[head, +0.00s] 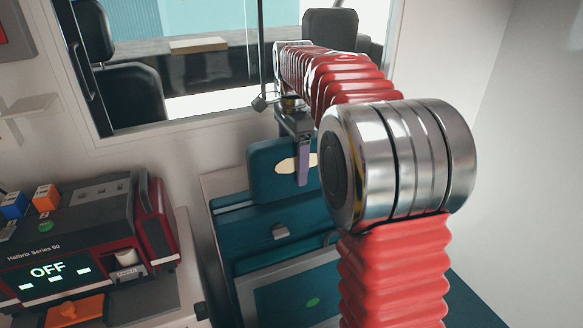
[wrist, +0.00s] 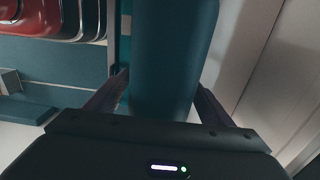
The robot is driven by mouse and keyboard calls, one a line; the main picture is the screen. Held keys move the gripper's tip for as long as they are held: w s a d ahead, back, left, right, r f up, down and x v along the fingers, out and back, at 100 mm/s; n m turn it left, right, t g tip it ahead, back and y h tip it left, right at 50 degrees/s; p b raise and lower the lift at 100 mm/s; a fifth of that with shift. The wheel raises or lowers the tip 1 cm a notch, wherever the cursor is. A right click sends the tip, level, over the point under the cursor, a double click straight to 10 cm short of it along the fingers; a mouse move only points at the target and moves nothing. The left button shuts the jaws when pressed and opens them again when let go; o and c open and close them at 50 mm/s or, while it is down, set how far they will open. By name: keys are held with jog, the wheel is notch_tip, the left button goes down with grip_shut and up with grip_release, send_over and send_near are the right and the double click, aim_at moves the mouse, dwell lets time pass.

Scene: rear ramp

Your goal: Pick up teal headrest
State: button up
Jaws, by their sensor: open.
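The teal headrest (head: 263,172) is a rounded block with a cream oval patch, at the top of a teal folded seat (head: 260,228) against the wall in the head view. My gripper (head: 303,163) is in front of its right part, one purplish finger showing across the patch. In the wrist view a long teal body, which looks like the headrest (wrist: 172,45), lies between the spread dark fingers of my gripper (wrist: 162,88). The fingers are open on either side of it; contact cannot be told. My arm hides the headrest's right end in the head view.
A dark red device (head: 75,255) with an "OFF" display stands on a counter at the left. A window (head: 200,60) opens above the headrest. Pale wall lies at the right.

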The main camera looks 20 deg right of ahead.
jog(key=shift+f, duration=0.1)
dwell(0.5)
jog(key=c, duration=1.6)
jog(key=shift+c, duration=0.2)
notch_tip(320, 180, up, 18)
dwell(0.7)
